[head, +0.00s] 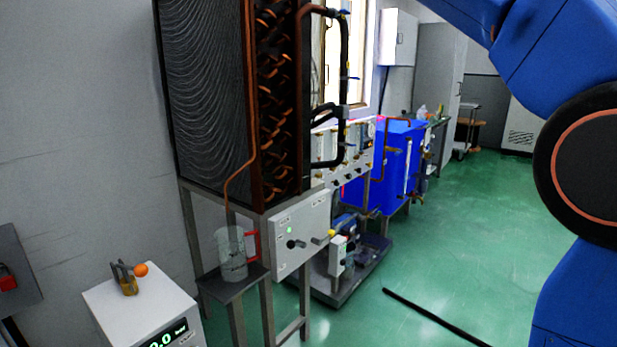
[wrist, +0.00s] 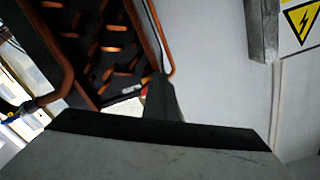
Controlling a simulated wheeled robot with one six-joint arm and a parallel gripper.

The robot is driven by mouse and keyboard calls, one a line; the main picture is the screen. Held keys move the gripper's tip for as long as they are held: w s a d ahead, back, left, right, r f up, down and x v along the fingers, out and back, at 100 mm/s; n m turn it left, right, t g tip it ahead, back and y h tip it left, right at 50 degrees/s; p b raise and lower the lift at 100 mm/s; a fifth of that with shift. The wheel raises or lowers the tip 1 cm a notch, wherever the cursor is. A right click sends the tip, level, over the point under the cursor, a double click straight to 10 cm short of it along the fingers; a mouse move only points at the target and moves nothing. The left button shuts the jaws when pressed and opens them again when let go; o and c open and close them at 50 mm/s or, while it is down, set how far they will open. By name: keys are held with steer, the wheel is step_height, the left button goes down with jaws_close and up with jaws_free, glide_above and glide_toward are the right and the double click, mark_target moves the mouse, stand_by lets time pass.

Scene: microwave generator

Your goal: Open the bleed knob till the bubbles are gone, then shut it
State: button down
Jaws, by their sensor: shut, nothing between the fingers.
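The labels are too small to read, so I cannot tell which is the bleed knob. A clear beaker (head: 232,262) with a red handle stands on a small shelf left of the panel. A thin copper tube (head: 237,180) runs down to it. Bubbles cannot be made out. My gripper (wrist: 160,84) is shut and empty in the wrist view, apart from the coil unit (wrist: 112,45). It is outside the head view.
A white box (head: 140,305) with a green display and an orange ball-topped part (head: 141,269) stands at the lower left. A blue tank (head: 385,165) and pumps stand behind the panel. A black strip (head: 430,316) lies on the green floor, which is otherwise open at right.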

steer(key=shift+w+d+f, duration=0.25)
steer(key=shift+w+f, duration=0.1)
steer(key=shift+f, duration=0.05)
steer(key=shift+w+d+f, duration=0.2)
steer(key=shift+w+d, duration=0.15)
steer(key=shift+w, duration=0.1)
stand_by(0.6)
steer(key=shift+f, duration=0.15)
steer(key=v, duration=0.6)
steer(key=shift+f, duration=0.25)
stand_by(0.3)
